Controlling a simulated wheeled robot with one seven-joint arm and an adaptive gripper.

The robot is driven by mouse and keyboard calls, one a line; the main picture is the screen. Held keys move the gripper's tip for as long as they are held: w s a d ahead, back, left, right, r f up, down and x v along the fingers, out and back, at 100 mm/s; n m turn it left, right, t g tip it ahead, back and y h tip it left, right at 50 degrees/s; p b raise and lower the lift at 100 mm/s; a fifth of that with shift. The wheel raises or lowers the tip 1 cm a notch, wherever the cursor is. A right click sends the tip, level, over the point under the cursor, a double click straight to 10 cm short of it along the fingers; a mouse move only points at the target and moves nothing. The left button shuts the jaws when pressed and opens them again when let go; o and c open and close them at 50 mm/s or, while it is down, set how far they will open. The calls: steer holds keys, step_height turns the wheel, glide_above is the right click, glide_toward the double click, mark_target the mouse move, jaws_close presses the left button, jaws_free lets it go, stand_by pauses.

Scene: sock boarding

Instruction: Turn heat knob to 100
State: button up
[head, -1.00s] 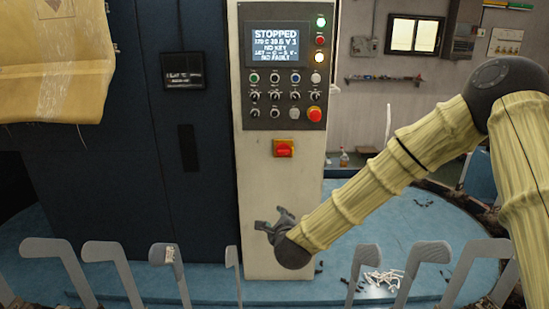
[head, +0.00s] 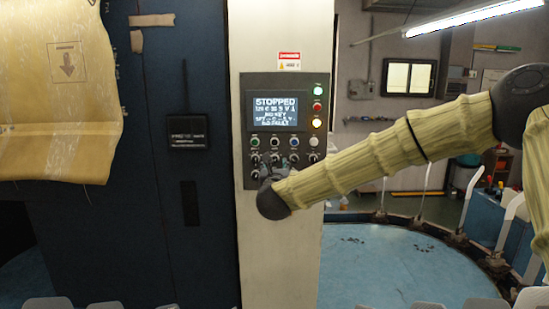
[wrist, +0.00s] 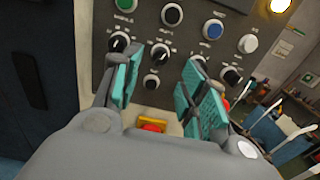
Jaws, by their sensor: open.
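The control panel (head: 285,85) stands on a pale column, with a lit display (head: 276,114) reading STOPPED. In the wrist view, a row of black knobs with white marks includes a left knob (wrist: 118,42), a second knob (wrist: 160,52), a third knob (wrist: 197,63) and a right knob (wrist: 232,75). Another black knob (wrist: 151,81) sits below the row. Their labels are too blurred to tell which is the heat knob. My gripper (wrist: 163,65) is open, its teal pads apart in front of the knobs, with nothing held. In the head view, my gripper (head: 270,176) covers the panel's lower part.
A red switch on a yellow box (wrist: 150,123) is below, between my fingers in the picture. A dark cabinet (head: 190,230) stands left of the column.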

mark_target(275, 162)
steer(key=shift+w+p, duration=1.4)
steer(key=shift+w, duration=1.45)
jaws_close()
